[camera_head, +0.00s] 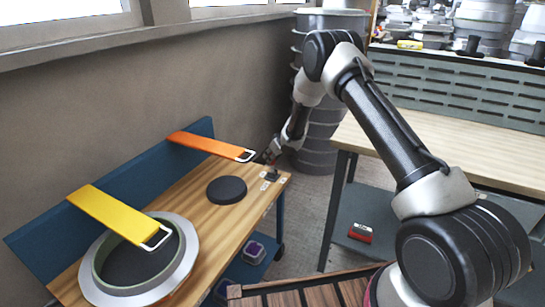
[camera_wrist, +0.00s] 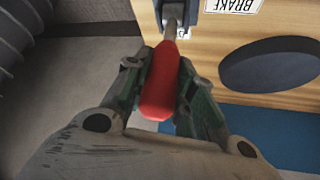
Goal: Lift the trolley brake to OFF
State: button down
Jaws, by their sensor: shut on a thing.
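The trolley brake is a lever with a red grip (camera_wrist: 160,88) on a grey metal stem that runs into a dark bracket (camera_wrist: 178,12) on the trolley's end. A white label reading BRAKE (camera_wrist: 235,5) is beside the bracket. My gripper (camera_wrist: 160,80) is shut on the red grip, one finger on each side. In the head view my gripper (camera_head: 271,152) is at the far end of the wooden trolley top (camera_head: 200,203), beside the dark bracket (camera_head: 271,175). The lever is mostly hidden there, and its exact setting cannot be told.
A black disc (camera_head: 226,190) and a round mould ring (camera_head: 103,266) are on the trolley top. A yellow strap (camera_head: 110,212) and an orange strap (camera_head: 205,144) extend from the blue back panel. A workbench (camera_head: 450,150) stands to the right, with floor between.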

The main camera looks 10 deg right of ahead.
jog(key=c, duration=1.2)
grip_release()
jog(key=v, duration=1.2)
